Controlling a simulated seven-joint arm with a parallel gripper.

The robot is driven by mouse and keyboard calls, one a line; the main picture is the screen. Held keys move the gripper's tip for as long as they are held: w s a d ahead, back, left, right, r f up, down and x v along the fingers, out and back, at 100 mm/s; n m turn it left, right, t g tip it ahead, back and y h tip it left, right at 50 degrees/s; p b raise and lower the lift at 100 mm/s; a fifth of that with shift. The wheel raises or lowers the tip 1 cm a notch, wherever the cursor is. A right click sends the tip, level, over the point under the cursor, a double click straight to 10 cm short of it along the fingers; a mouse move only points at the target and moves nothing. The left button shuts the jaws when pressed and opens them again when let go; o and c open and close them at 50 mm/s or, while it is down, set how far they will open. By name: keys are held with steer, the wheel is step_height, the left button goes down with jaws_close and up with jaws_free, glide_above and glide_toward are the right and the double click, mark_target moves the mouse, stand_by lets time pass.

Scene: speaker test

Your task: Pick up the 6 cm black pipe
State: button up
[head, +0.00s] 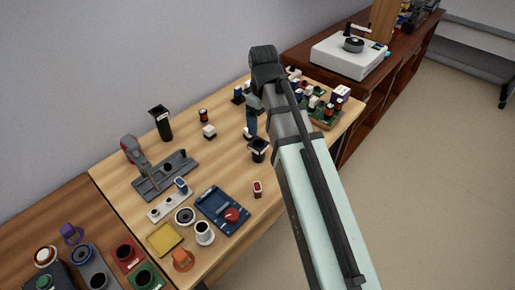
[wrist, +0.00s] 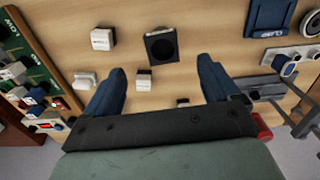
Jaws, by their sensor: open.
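A short black pipe (head: 258,152) with a square flared top stands upright on the wooden table in the head view. In the wrist view the black pipe (wrist: 161,59) shows from above, its dark opening facing me. A taller black pipe (head: 161,124) stands farther left near the wall; I cannot read either one's size. My gripper (head: 252,116) is over the table just behind the short pipe. In the wrist view my gripper (wrist: 162,70) is open and empty, its blue fingers apart, with the short pipe ahead of the gap and not visibly between them.
A white block (wrist: 103,38) and a smaller white-topped block (wrist: 143,78) lie near the fingers. A green board (head: 325,121) with several small parts is at right.

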mark_target(259, 143)
stand_by(0.7)
steer(key=f, duration=0.2)
steer(key=w+f, duration=0.1)
steer(key=f, duration=0.5)
steer(key=shift+w+a+f, duration=0.15)
steer(key=shift+a+f, duration=0.05)
steer(key=shift+a, duration=0.1)
steer(key=shift+s+a+f, duration=0.15)
steer(key=shift+f, duration=1.15)
steer(key=shift+s+a+f, duration=0.1)
steer(key=shift+f, duration=1.2)
steer(key=shift+c, duration=0.2)
steer(key=c, duration=1.1)
steer(key=shift+r, duration=0.1)
